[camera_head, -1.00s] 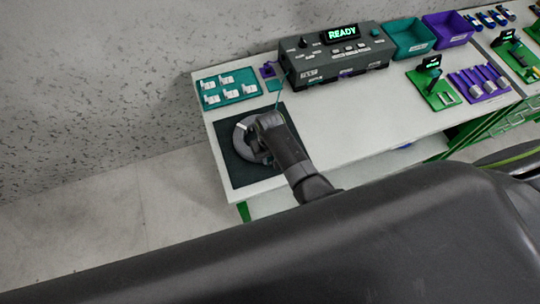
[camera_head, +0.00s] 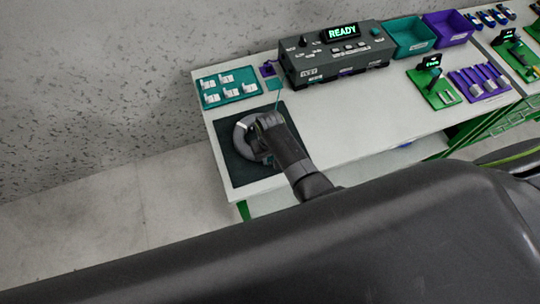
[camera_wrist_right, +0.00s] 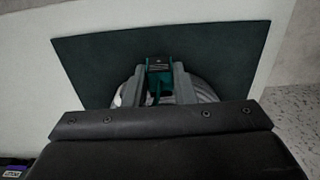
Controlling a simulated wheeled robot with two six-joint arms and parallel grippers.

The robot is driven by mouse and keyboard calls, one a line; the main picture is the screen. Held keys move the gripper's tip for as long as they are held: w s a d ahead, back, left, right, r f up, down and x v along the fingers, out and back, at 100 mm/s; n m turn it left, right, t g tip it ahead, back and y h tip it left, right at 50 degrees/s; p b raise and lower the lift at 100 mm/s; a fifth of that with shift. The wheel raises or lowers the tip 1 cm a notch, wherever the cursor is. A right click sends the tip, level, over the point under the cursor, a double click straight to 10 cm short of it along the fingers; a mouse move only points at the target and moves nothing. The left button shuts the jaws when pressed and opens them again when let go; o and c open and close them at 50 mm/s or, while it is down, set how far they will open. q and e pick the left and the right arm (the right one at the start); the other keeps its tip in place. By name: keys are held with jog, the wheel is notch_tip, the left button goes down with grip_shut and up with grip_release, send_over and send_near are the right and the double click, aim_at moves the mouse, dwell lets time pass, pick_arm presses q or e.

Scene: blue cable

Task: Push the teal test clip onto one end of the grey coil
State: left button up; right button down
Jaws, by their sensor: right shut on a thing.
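The grey coil (camera_head: 243,132) lies on a dark mat (camera_head: 240,172) at the left end of the bench. My right gripper (camera_head: 262,150) is over the coil and hides part of it. In the right wrist view my right gripper (camera_wrist_right: 160,82) is shut on the teal test clip (camera_wrist_right: 160,66), which sits between the two fingers. The coil (camera_wrist_right: 203,90) shows behind and beside the fingers there. I cannot tell whether the clip touches a coil end. A thin teal lead (camera_head: 278,97) runs up from near the gripper towards the tester. My left gripper is not in view.
The grey tester (camera_head: 335,55) with a lit READY display stands at the back. A teal tray (camera_head: 228,87) of white parts is beyond the mat. Teal (camera_head: 412,38) and purple (camera_head: 448,28) bins stand to the right. The bench middle (camera_head: 365,112) is clear.

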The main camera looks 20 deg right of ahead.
aim_at(271, 158)
jog(key=shift+f, duration=0.5)
dwell(1.5)
jog(key=c, duration=1)
grip_release()
jog(key=shift+o, duration=0.2)
jog(key=shift+r, duration=0.1)
jog(key=shift+r, duration=3.45)
jog(key=shift+d, duration=0.1)
